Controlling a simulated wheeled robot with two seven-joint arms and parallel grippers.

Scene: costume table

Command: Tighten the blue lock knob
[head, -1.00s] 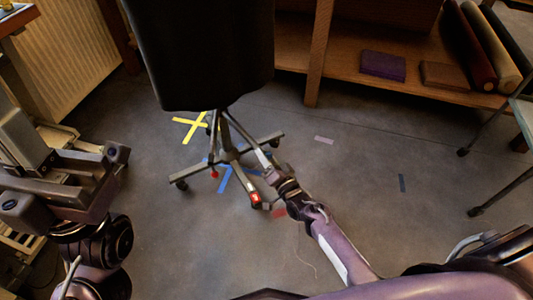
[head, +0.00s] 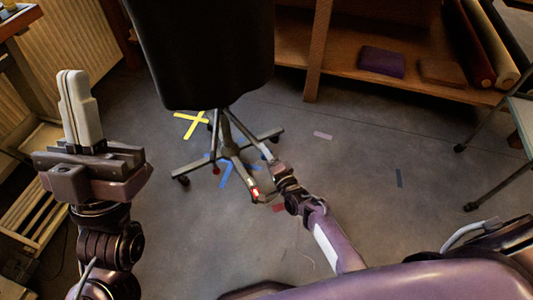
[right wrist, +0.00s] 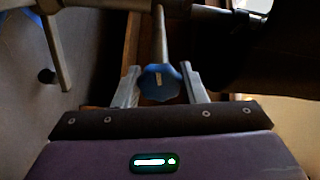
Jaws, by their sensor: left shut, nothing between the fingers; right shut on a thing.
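The blue lock knob (right wrist: 160,82) shows in the right wrist view, at the end of a grey rod and between the fingers of my right gripper (right wrist: 162,90), which is shut on it. In the head view my right arm reaches down to the wheeled base (head: 228,150) under a large black body (head: 205,50). The knob cannot be made out there, and the right fingertips are hard to tell from the base. My left gripper (head: 74,78) is at the left of the head view, fingers pointing up, shut and empty, well away from the base.
Yellow tape (head: 190,124) and blue tape (head: 227,174) mark the floor around the base. A wooden shelf (head: 400,88) with a purple folded cloth (head: 382,61) and fabric rolls (head: 466,50) stands at the back right. Table legs (head: 497,188) are at the right. The floor between is mostly clear.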

